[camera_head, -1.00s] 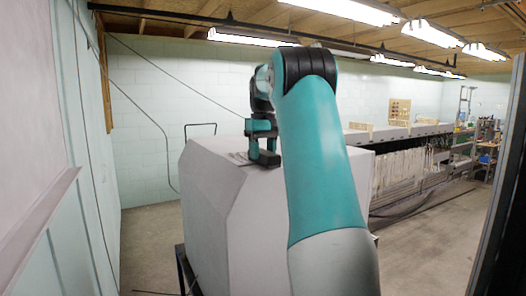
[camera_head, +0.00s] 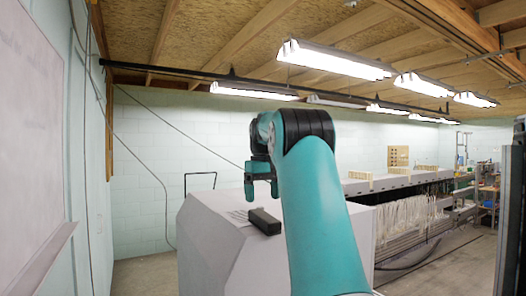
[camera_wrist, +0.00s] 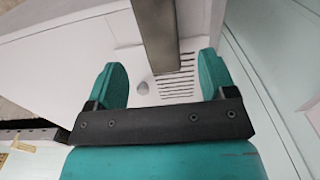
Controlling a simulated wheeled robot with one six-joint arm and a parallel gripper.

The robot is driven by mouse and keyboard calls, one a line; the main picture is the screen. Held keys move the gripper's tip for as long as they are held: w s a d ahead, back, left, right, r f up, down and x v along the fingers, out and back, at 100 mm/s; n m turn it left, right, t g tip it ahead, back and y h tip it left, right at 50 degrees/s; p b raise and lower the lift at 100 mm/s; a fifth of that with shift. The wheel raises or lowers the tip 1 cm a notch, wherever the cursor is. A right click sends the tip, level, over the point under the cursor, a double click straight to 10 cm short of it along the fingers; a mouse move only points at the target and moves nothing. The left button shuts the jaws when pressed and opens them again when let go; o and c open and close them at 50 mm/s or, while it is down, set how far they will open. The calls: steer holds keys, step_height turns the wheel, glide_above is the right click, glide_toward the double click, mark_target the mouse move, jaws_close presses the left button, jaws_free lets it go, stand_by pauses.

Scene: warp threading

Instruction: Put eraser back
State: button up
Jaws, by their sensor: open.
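The eraser (camera_head: 265,221) is a dark block lying on the flat top of a large pale grey housing (camera_head: 215,240). In the wrist view the eraser (camera_wrist: 157,35) is a grey-brown bar, cut off by the top edge, beyond the gap between my fingers. My gripper (camera_head: 262,188) is above the eraser, with clear space between them in the head view. In the wrist view my gripper (camera_wrist: 161,78) shows two teal fingers spread wide apart with nothing held between them.
A whiteboard (camera_head: 30,150) hangs on the left wall. A long loom-like machine (camera_head: 410,215) stands to the right. Floor is open at the lower right.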

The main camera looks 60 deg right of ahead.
step_height(320, 180, up, 12)
steer(key=p, duration=0.4)
steer(key=shift+f, duration=0.15)
